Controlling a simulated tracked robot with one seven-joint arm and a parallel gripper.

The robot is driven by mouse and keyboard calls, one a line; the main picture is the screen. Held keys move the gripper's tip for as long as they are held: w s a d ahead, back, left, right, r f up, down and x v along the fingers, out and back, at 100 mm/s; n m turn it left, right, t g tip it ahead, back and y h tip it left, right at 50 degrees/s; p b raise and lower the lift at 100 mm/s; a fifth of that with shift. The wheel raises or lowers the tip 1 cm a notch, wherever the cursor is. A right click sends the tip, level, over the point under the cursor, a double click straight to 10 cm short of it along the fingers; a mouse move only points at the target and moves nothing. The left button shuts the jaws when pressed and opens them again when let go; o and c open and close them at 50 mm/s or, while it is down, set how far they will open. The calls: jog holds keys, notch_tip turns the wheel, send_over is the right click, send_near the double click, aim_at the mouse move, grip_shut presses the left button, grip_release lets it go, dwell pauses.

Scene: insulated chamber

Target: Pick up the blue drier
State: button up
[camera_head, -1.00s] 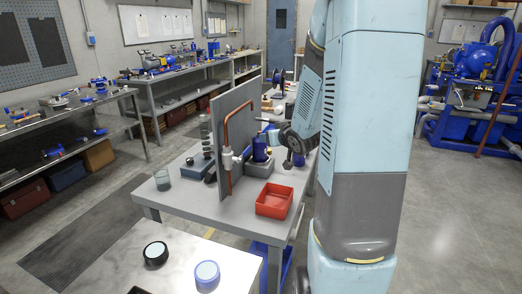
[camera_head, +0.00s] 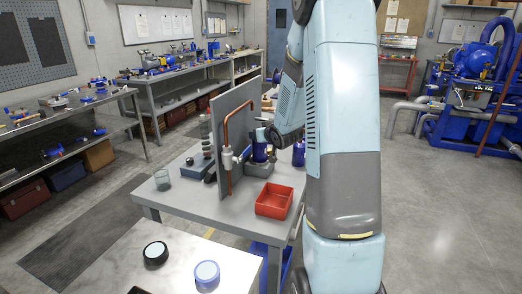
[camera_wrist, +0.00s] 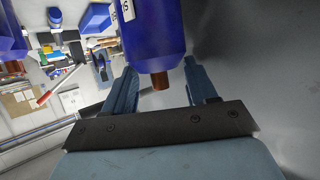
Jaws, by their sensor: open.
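A blue drier (camera_wrist: 152,35) with a pale label and a copper stub fills the upper middle of the wrist view. My gripper (camera_wrist: 160,66) is open, with one finger on each side of the stub end. I cannot tell whether either finger touches it. A second blue body (camera_wrist: 10,38) with a copper stub shows at the wrist view's left edge.
The upright grey panel (camera_head: 222,165) carries a copper pipe (camera_head: 227,130) close left of the drier. A red tray (camera_head: 273,201) sits at the table's front. Two round gauges, black (camera_head: 155,254) and blue (camera_head: 207,275), lie on the near bench.

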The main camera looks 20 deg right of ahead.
jog(key=shift+w+f, duration=0.15)
jog(key=shift+w, duration=0.2)
grip_shut()
dwell(0.3)
